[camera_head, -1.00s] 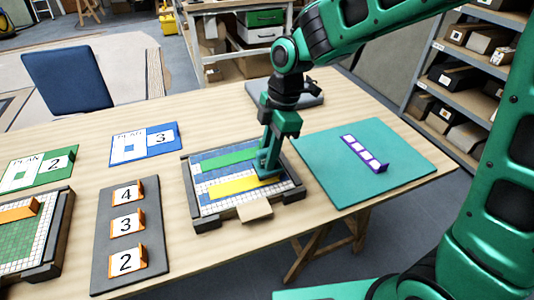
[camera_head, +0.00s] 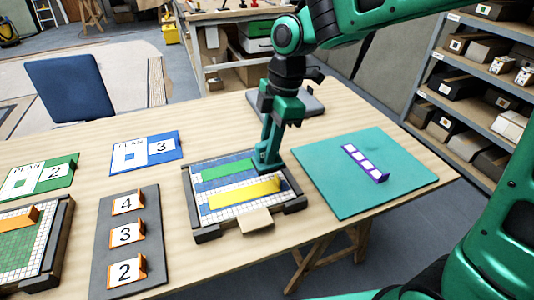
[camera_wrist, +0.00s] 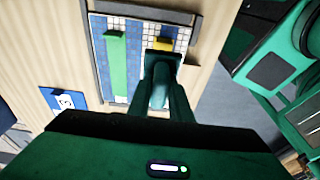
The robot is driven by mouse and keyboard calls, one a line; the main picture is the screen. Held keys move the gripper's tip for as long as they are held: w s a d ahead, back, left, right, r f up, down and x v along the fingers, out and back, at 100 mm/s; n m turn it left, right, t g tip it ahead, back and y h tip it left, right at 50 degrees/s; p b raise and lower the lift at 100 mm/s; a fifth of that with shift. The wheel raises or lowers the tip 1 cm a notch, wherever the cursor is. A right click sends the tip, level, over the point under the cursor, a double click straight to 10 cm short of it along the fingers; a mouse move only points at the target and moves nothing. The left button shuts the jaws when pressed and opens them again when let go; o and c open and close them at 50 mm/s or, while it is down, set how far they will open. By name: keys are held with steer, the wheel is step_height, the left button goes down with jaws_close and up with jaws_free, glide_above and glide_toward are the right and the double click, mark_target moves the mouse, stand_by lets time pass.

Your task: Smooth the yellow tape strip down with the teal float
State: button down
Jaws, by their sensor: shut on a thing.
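The yellow tape strip (camera_head: 244,194) lies along the near part of the white-gridded panel (camera_head: 208,219), and its right end looks slightly raised. My gripper (camera_head: 269,146) is shut on the teal float (camera_head: 266,163), holding it low over the right side of the panel, beyond the yellow strip's right end. In the wrist view the float (camera_wrist: 161,60) is between my fingers (camera_wrist: 164,95), and a short piece of the yellow strip (camera_wrist: 164,43) shows just past it. Most of the strip is hidden there. I cannot tell whether the float touches the panel.
A green strip (camera_head: 226,169) lies on the panel's far part. A teal mat (camera_head: 330,190) with a purple-edged piece (camera_head: 364,163) is at right. A grey board (camera_head: 112,217) with numbered orange holders is at left, near plan cards (camera_head: 144,150). A grey object (camera_head: 300,103) stands behind my gripper.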

mark_target(267, 141)
steer(key=shift+r, duration=0.2)
steer(key=shift+a+v, duration=0.15)
steer(key=shift+v, duration=0.55)
steer(key=shift+a+v, duration=0.15)
steer(key=shift+v, duration=0.5)
steer(key=shift+r, duration=0.15)
steer(key=shift+s, duration=0.1)
